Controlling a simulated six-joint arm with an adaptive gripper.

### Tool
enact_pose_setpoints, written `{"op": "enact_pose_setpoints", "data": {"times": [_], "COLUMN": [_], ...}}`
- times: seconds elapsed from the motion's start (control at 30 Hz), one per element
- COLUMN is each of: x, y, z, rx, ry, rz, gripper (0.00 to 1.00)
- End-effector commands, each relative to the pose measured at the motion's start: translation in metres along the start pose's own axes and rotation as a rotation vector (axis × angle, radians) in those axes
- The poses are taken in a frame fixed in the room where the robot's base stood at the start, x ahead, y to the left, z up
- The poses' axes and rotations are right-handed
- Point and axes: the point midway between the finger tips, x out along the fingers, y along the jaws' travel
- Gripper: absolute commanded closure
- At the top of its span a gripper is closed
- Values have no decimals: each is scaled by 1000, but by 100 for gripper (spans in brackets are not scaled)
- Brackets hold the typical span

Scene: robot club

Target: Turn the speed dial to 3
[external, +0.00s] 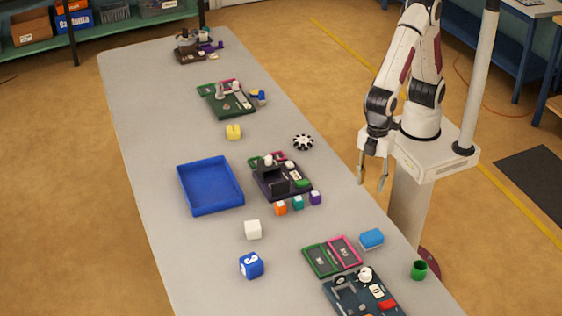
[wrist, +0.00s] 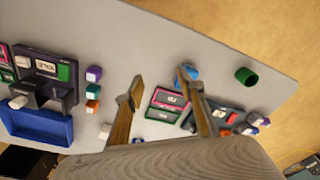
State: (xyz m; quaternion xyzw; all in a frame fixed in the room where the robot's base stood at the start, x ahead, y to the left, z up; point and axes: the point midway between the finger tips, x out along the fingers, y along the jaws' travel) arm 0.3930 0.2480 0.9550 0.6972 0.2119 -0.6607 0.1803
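A dark blue control board (external: 349,299) lies at the near end of the table, with a white round knob (external: 365,273) and a red part on it. A dark purple control board (external: 259,180) near the middle carries another white knob (external: 268,160); in the wrist view this board (wrist: 70,58) shows a label like "IDLE". I cannot tell which knob is the speed dial, and no dial number is readable. My gripper (external: 372,184) hangs beside the table's right edge, apart from both boards. Its fingers (wrist: 160,84) are spread and empty.
A blue tray (external: 211,209), a yellow cube (external: 233,132), a white cube (external: 253,229) and a blue cube (external: 251,265) sit on the table. Small cubes line the purple board. A blue block (external: 372,239) and a green cup (external: 418,270) stand near the right edge.

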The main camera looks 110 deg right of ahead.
Motion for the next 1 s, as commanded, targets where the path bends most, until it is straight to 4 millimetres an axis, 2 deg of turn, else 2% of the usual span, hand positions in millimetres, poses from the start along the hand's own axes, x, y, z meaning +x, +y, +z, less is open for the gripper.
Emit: {"op": "enact_pose_setpoints", "data": {"times": [0.27,0.6,0.83,1.0], "x": [35,69,73,60], "y": [-24,-59,-78,-87], "z": [-51,-125,-169,-194], "rx": [-94,-354,-552,-698], "ry": [5,88,181,262], "rz": [-61,-147,-176,-175], "gripper": [62,62,62,62]}}
